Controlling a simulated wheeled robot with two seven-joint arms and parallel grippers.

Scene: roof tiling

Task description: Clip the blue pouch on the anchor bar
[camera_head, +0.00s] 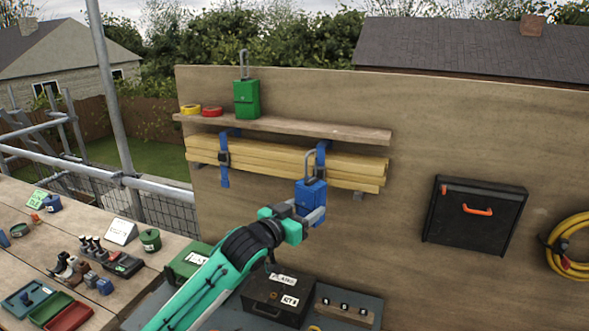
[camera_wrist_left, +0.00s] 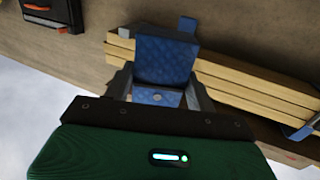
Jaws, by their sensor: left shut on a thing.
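The blue pouch (camera_head: 310,197) hangs upright in my left gripper (camera_head: 308,215), with a grey clip loop (camera_head: 311,158) standing up from its top. It is in front of the timber bundle's right end, by the right blue strap; I cannot tell whether it touches either. In the left wrist view the blue pouch (camera_wrist_left: 165,62) sits between the two grey fingers of the left gripper (camera_wrist_left: 160,95), which is shut on it. I cannot make out a distinct anchor bar; the pouch and timber may hide it. My right gripper is out of view.
A green pouch (camera_head: 246,100) with a clip stands on the wooden shelf (camera_head: 300,127) beside yellow and red tape rolls. Strapped timber (camera_head: 265,158) lies below. A black case (camera_head: 474,216) and a yellow cable (camera_head: 570,250) hang right. Tools crowd the left bench (camera_head: 100,235).

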